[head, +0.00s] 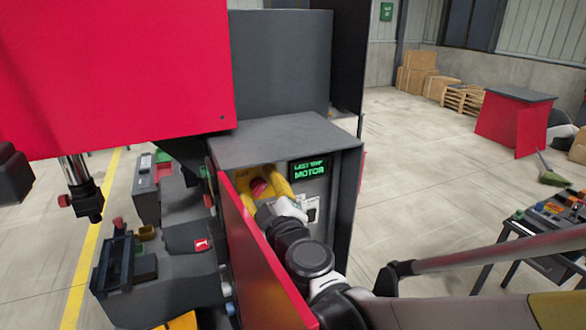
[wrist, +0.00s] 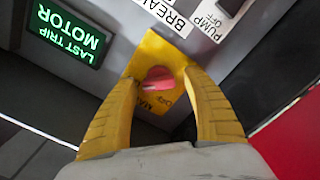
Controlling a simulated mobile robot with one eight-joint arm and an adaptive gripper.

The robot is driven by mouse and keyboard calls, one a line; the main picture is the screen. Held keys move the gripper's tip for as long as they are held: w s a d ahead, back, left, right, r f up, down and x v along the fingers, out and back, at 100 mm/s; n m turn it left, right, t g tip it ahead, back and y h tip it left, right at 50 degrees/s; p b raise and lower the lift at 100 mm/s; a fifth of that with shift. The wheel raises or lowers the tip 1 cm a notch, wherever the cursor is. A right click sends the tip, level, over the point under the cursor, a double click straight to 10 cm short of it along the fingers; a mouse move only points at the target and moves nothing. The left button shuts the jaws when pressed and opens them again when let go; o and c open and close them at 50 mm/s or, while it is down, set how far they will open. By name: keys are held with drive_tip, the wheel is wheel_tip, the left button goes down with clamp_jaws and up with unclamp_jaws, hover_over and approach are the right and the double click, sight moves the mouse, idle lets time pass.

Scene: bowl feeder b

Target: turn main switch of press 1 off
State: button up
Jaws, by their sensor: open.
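The main switch is a red knob (head: 258,187) on a yellow plate inside the open grey cabinet (head: 340,200). In the wrist view the red knob (wrist: 160,78) sits on its yellow plate (wrist: 160,52), whose lettering is partly covered. My gripper (head: 259,174) is open, its yellow fingers reaching into the cabinet. In the wrist view my gripper (wrist: 161,80) has one finger on each side of the knob. I cannot tell whether either finger touches it. The knob's exact angle is hard to read.
A green-lit display (head: 308,168) reads "LAST TRIP MOTOR". The red cabinet door (head: 250,250) stands open close beside my arm. A pump switch label (wrist: 215,15) is near the plate. A tool table (head: 550,215) stands at the right, with open floor behind.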

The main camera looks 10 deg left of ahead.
drive_tip(key=c, duration=1.2)
drive_tip(key=shift+n, duration=0.3)
drive_tip(key=shift+o, duration=0.2)
drive_tip(key=n+b, duration=0.1)
drive_tip(key=n, duration=0.2)
drive_tip(key=shift+f+n, duration=0.1)
drive_tip(key=shift+n, duration=0.2)
drive_tip(key=n+b, duration=0.1)
drive_tip(key=n, duration=0.3)
drive_tip(key=shift+n+b, duration=0.3)
drive_tip(key=n, duration=0.4)
drive_tip(key=shift+f+n+b, duration=0.15)
drive_tip(key=shift+n+b, duration=0.15)
drive_tip(key=shift+b, duration=0.1)
drive_tip(key=shift+n+b, duration=0.3)
drive_tip(key=shift+n, duration=1.9)
